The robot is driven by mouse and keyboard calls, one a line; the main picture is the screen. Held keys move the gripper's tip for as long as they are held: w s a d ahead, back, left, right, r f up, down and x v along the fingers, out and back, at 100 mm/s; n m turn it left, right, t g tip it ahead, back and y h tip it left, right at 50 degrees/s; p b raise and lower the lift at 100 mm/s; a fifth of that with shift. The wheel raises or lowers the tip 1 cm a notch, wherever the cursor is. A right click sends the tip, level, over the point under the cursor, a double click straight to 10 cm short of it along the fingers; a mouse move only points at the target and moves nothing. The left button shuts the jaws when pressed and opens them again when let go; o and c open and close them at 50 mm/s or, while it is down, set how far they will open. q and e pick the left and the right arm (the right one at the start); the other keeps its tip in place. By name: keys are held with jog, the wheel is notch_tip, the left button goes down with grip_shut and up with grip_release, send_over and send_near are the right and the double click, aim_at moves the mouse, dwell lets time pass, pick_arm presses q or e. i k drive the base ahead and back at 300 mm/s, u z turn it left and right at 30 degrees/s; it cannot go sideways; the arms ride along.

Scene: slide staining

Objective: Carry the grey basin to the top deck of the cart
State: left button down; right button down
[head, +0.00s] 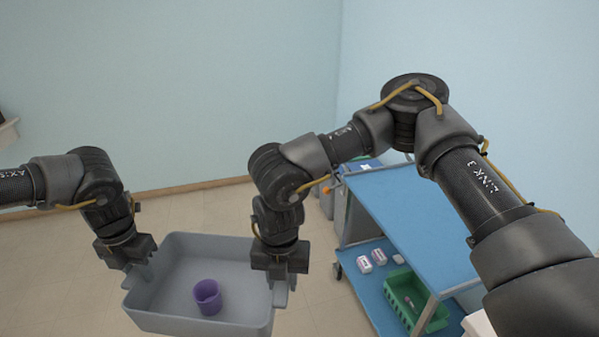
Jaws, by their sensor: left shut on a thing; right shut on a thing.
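The grey basin (180,318) hangs between my two grippers in the lower left of the head view, above the floor. A purple cup (208,296) stands inside it. My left gripper (140,268) is shut on the basin's left side. My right gripper (280,285) is shut on its right side. The finger tips are partly hidden against the rim. The cart (400,205) stands to the right of the basin, with a blue top deck partly hidden behind my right arm. The visible part of the top deck is clear.
The cart's lower deck holds a green crate (436,318) and small white boxes (378,257). A blue-topped grey bin (357,166) stands behind the cart. A pale surface edge (8,132) shows at far left. Open tiled floor lies around the basin.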

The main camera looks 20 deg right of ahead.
aim_at(424, 215)
jog(key=z, duration=0.15)
jog(key=i, duration=1.2)
jog(key=z, duration=0.9)
jog(key=i, duration=0.7)
jog(key=z, duration=1.25)
jog(key=i, duration=0.55)
jog(key=z, duration=0.45)
